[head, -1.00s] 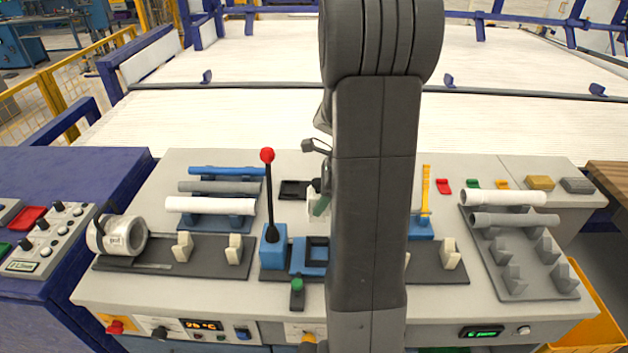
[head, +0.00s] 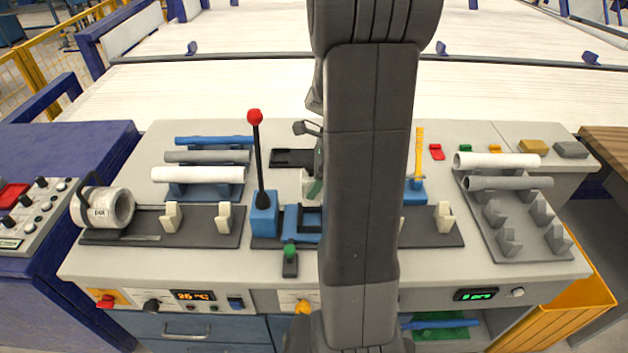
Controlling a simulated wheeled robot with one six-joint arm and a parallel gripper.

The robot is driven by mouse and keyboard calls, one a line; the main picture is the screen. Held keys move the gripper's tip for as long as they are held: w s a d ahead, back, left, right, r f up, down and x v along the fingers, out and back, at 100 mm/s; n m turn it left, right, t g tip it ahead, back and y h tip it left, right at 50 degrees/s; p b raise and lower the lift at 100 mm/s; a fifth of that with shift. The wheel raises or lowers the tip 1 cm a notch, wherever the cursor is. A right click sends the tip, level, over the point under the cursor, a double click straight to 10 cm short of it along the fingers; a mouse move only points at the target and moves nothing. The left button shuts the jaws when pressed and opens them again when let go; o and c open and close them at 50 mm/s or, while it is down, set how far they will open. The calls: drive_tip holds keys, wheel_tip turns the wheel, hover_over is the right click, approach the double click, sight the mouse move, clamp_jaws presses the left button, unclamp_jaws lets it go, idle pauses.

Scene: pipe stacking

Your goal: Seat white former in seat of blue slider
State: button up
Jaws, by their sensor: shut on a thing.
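The blue slider (head: 293,223) sits on a dark rail at the middle of the bench, right of a blue block with a red-knobbed lever; part of it is behind my arm. My gripper (head: 313,188) is mostly hidden by my arm; one grey-green fingertip shows. It is shut on a small white piece, which looks like the white former (head: 306,180). The piece is held behind the slider in the picture, apart from its seat. Its height above the bench and its far side cannot be told.
The red-knobbed lever (head: 259,160) stands upright just left of my gripper. A dark holder (head: 290,158) lies behind. Pipes rest on a left rack (head: 200,190) and a right grey rack (head: 520,215).

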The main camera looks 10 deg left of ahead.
drive_tip(key=shift+f+b, duration=2.4)
drive_tip(key=shift+f, duration=0.35)
drive_tip(key=shift+f+b, duration=0.7)
drive_tip(key=shift+f, duration=0.85)
drive_tip(key=o, duration=1.4)
drive_tip(key=p+v, duration=0.1)
drive_tip(key=v, duration=1.3)
drive_tip(key=shift+f, duration=0.15)
